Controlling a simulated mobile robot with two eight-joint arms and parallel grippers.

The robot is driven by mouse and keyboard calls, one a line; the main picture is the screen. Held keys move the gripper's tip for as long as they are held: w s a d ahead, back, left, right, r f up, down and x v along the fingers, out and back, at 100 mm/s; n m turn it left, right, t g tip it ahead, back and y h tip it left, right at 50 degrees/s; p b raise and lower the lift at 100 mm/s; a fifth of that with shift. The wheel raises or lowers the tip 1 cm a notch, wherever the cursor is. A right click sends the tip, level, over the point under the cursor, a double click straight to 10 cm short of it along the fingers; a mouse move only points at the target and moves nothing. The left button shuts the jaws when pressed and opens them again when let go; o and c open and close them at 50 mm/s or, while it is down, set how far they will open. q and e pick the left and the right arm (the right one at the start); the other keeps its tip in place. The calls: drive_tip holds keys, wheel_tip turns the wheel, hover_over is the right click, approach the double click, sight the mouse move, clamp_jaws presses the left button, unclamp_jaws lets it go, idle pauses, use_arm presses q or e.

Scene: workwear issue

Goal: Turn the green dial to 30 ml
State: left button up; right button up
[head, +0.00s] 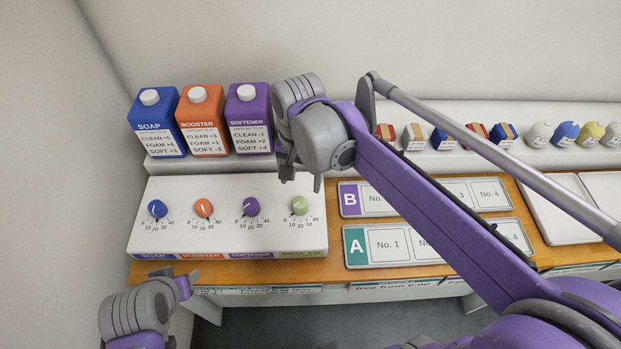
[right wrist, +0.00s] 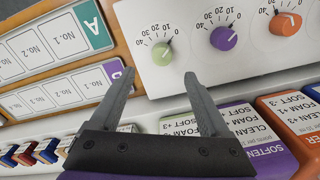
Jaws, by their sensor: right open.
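The green dial (head: 300,205) is the rightmost of the dials on the white panel (head: 240,190).
Blue (head: 157,209), orange (head: 204,208) and purple (head: 250,207) dials sit left of the green one. Soap (head: 157,120), booster (head: 203,120) and softener (head: 249,118) cartons stand behind the panel. Boards A (head: 355,246) and B (head: 349,199) lie to the right.

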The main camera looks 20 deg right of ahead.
sight(300, 202)
drive_tip(key=f, duration=0.6)
drive_tip(key=w+f, duration=0.1)
drive_tip(key=f, duration=0.3)
drive_tip(key=shift+f, duration=0.1)
clamp_jaws()
idle(0.3)
